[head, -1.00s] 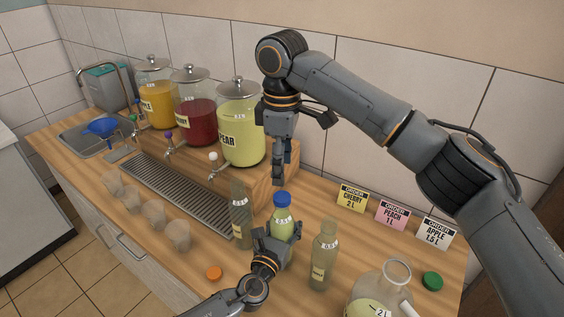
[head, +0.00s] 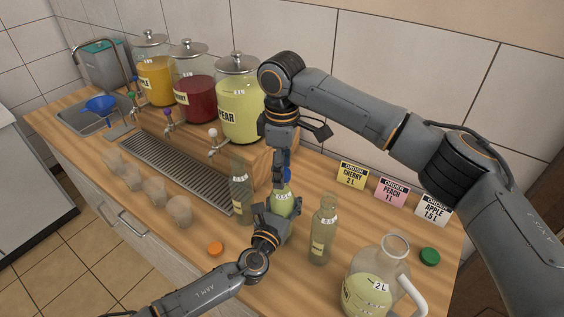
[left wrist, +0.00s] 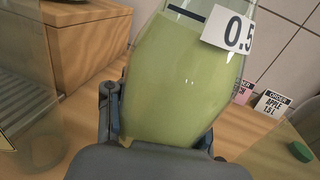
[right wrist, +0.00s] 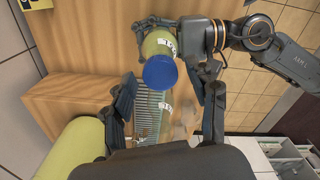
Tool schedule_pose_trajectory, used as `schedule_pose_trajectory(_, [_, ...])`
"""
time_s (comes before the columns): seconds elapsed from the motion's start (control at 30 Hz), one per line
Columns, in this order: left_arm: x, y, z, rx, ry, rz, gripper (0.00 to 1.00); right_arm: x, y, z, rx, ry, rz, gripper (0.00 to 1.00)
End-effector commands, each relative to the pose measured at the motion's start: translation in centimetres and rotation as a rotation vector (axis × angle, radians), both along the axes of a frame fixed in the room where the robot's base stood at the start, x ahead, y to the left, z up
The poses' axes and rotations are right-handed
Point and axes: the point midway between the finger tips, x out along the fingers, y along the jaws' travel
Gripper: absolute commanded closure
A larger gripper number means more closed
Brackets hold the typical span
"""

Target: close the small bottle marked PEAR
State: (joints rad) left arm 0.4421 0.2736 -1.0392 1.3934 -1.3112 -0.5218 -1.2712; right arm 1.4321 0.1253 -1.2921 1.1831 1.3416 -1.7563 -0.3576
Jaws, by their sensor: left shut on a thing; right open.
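A small bottle (head: 281,203) of pale green liquid stands upright on the wooden counter. Its 0.5 label shows in the left wrist view (left wrist: 195,60); no PEAR mark on it is readable. A blue cap (right wrist: 160,71) sits on its top; I cannot tell how tight. In the head view the cap (head: 288,174) is partly hidden by my right gripper. My left gripper (head: 272,226) is shut around the bottle's body. My right gripper (head: 281,182) points down over the cap, open, its fingers either side of it and apart from it in the right wrist view.
Empty bottles stand left (head: 241,195) and right (head: 323,232) of the held one. A large jug (head: 375,285), an orange cap (head: 215,248) and a green cap (head: 429,256) are near the front. Dispensers, including PEAR (head: 240,105), stand behind. Several cups line the drip grate (head: 165,172).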

Motion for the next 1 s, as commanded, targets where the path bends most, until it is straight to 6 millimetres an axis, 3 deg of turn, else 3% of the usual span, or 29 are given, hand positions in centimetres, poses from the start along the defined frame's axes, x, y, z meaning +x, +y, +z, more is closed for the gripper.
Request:
schedule_pose_trajectory(0.1, [-0.03,0.0,-0.08,0.0,0.001,0.0,1.0,0.0,-0.01,0.0,0.0,0.0,0.0,0.42])
schedule_pose_trajectory(0.4, [-0.04,-0.01,-0.07,0.0,0.001,0.0,1.0,0.02,-0.01,0.03,0.0,0.0,0.0,0.99])
schedule_pose_trajectory(0.63, [-0.04,-0.01,-0.07,0.0,0.001,0.0,1.0,0.03,-0.02,0.03,-0.001,-0.001,-0.005,1.0])
schedule_pose_trajectory(0.67, [-0.04,-0.01,-0.07,0.0,0.001,0.0,1.0,0.03,-0.02,0.03,0.0,-0.001,-0.005,0.56])
schedule_pose_trajectory(0.77, [-0.04,-0.01,-0.07,0.0,0.001,-0.001,1.0,0.03,-0.02,0.03,0.0,-0.001,-0.005,0.35])
schedule_pose_trajectory(1.0, [-0.04,-0.01,-0.07,0.0,0.001,-0.001,1.0,0.02,-0.01,0.04,0.0,0.0,-0.005,0.35])
